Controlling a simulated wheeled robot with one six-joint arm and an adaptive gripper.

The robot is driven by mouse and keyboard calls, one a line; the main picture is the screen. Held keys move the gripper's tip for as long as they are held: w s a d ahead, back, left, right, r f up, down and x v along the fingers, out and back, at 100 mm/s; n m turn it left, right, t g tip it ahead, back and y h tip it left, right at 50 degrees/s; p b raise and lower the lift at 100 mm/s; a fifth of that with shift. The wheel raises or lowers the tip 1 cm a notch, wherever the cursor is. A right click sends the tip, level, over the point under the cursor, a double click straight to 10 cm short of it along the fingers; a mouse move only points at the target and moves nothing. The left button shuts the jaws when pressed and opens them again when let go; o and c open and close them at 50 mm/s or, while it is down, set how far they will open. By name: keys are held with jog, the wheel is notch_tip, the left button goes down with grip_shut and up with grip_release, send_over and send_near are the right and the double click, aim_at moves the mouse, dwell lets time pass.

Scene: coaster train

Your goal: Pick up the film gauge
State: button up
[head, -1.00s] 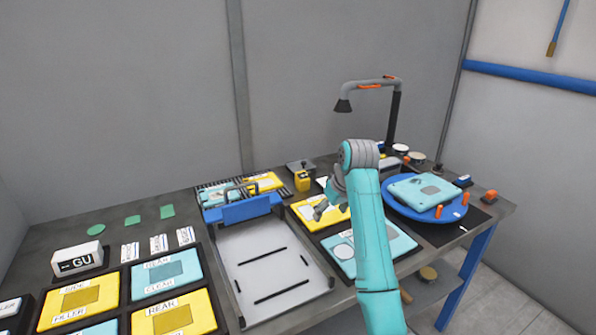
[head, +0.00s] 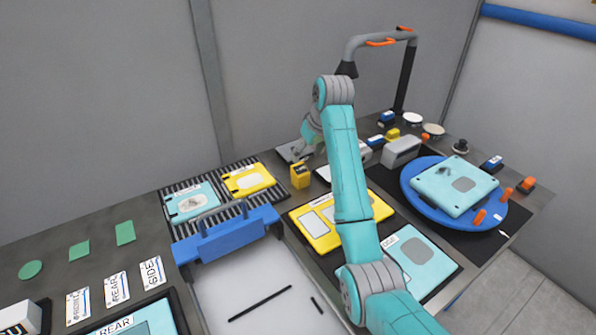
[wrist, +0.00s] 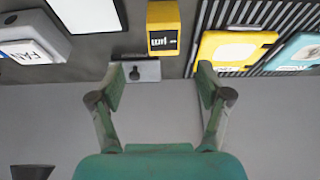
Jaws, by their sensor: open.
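The likely film gauge is a small yellow block (head: 300,175) with a dark top, standing on the bench just left of my arm in the head view. In the wrist view the yellow block (wrist: 163,18) is at the top, with a dark display panel facing the camera. My gripper (wrist: 160,82) is open and empty; its two green fingers are spread wide. The block lies beyond the fingertips, apart from them. A grey plate with a keyhole-shaped mark (wrist: 138,72) shows between the fingers.
A striped rack (head: 208,219) holds a teal and a yellow panel left of the block. A yellow panel (head: 320,238) lies in front. The grey wall is close behind.

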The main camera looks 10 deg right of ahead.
aim_at(301, 170)
jog(key=x, duration=0.4)
jog(key=shift+f, duration=0.15)
jog(key=shift+s+x, duration=0.2)
jog(key=shift+x, duration=2.5)
jog(key=shift+a, duration=0.2)
jog(key=c, duration=1.4)
